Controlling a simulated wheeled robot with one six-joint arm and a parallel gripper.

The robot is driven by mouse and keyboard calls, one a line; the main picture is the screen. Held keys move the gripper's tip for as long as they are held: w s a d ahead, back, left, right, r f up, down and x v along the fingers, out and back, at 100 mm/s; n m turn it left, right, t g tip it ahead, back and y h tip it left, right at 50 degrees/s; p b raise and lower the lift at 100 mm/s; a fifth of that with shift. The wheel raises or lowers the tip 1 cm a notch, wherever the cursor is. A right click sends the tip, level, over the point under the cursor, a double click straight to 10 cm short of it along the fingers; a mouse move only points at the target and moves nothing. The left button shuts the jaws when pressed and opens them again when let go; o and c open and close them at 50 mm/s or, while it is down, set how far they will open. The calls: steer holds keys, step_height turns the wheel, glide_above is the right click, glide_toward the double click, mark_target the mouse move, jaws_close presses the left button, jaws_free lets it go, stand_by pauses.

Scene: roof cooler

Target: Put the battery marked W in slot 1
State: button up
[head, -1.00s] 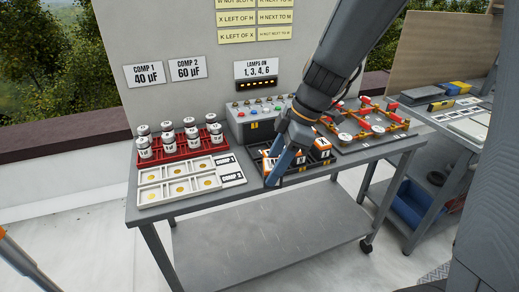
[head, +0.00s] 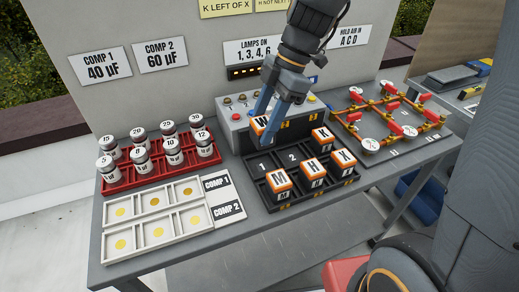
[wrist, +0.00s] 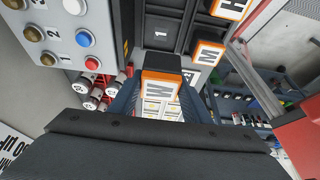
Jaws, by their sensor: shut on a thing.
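The battery marked W (head: 262,124), orange and white, is held in my gripper (head: 267,113), whose blue fingers are shut on it. It hangs raised above the back left of the black battery tray (head: 247,172), in front of the grey lamp box. In the wrist view the W battery (wrist: 160,90) sits between the fingers. Slot 1 (head: 262,166) is empty, at the tray's back left; it also shows in the wrist view (wrist: 158,35), ahead of the battery. Slot 2 (head: 291,157), right of it, is empty.
Battery K (head: 322,134) stands at the tray's back right. Batteries M (head: 280,179), H (head: 312,171) and X (head: 343,158) fill the front row. The lamp box (head: 235,132) stands close behind. A red can rack (head: 165,178) and white trays (head: 150,225) are left, a valve board (head: 390,125) right.

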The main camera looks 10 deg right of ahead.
steer(key=shift+w+f, duration=0.15)
steer(key=shift+w, duration=0.15)
step_height(320, 180, down, 10)
steer(key=shift+w+r+p, duration=0.1)
steer(key=shift+r+p, duration=0.05)
steer(key=shift+p, duration=0.75)
steer(key=o, duration=1.3)
steer(key=shift+r, duration=0.15)
steer(key=b+v, duration=0.2)
steer(key=v, duration=0.9)
steer(key=shift+w+d+r+b, duration=0.1)
steer(key=shift+d+r+b, duration=0.15)
steer(key=shift+r+b, duration=0.05)
